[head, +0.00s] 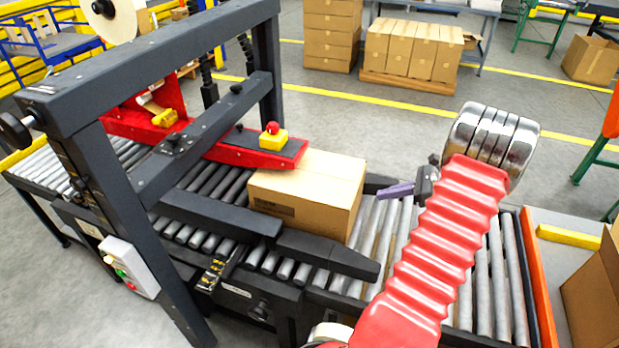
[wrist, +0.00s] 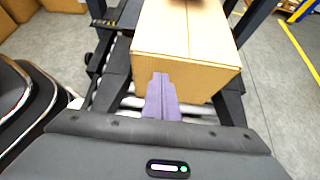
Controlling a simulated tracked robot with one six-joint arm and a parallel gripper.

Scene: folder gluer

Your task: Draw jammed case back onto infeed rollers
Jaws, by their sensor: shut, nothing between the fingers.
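The jammed case (head: 312,190) is a closed brown cardboard box on the rollers, at the mouth of the machine between two dark side guides. Its far end lies by the red and dark head with a red button (head: 272,140). My gripper (head: 384,191) has purple fingers, shut and empty, pointing at the case's near end face. In the wrist view the case (wrist: 190,50) fills the top middle, and the finger tips (wrist: 160,80) overlap its near face; whether they touch cannot be told. The infeed rollers (head: 483,290) are bare on the near side of the case.
A dark frame (head: 150,60) spans the conveyor at left, with a switch box (head: 128,268) on its post. A dark side guide (head: 328,254) runs along the case's front side. An orange edge (head: 540,290) closes the right end. An open carton (head: 597,290) stands at far right.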

